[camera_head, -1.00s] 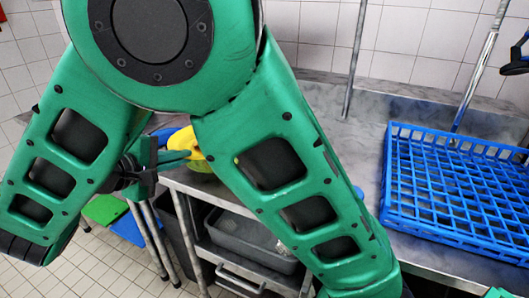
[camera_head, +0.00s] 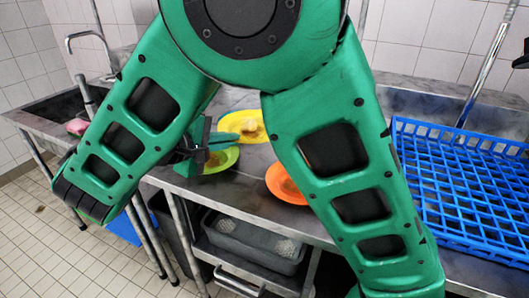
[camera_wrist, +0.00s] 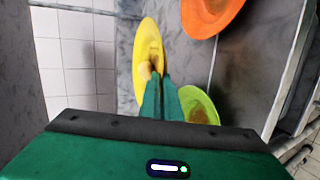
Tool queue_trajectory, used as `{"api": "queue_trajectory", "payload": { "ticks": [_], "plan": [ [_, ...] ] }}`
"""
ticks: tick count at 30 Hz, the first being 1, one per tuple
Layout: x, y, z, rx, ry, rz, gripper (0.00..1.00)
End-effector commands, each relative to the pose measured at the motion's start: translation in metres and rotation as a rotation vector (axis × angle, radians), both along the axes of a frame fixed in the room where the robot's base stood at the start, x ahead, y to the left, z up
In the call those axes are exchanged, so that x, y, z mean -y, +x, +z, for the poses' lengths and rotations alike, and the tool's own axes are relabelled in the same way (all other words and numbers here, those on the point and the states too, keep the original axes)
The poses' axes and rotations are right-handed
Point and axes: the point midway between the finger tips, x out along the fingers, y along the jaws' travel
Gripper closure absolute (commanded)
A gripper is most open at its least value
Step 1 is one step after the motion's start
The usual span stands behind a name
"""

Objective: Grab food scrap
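Food scraps lie on plates on the metal counter. A pale yellowish scrap (camera_head: 250,131) sits on a yellow plate (camera_head: 229,120); in the wrist view the scrap (camera_wrist: 146,71) is just left of my fingertips, on the yellow plate (camera_wrist: 149,32). A brownish scrap (camera_wrist: 201,117) lies on a lime-green plate (camera_wrist: 189,95), right of my fingers. My gripper (camera_wrist: 161,76) points at the plates, its green fingers close together; any gap between them is unclear. It holds nothing that I can see. In the head view my gripper (camera_head: 238,138) is over the lime-green plate (camera_head: 229,158).
An orange plate (camera_head: 282,185) lies right of the others, partly behind my arm. A blue rack (camera_head: 470,190) fills the counter's right. A sink with a faucet (camera_head: 86,36) is at left. A grey bin (camera_head: 255,240) sits on the shelf below.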

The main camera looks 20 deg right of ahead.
Motion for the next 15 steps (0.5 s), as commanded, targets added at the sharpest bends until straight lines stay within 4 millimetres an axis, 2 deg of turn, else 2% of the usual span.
{"api": "queue_trajectory", "payload": {
  "ticks": [8,15],
  "plan": [
    [0.001,0.001,-0.001,0.001,-0.001,0.001,1.00],
    [0.019,0.010,-0.013,-0.001,-0.002,-0.001,1.00]
  ]
}}
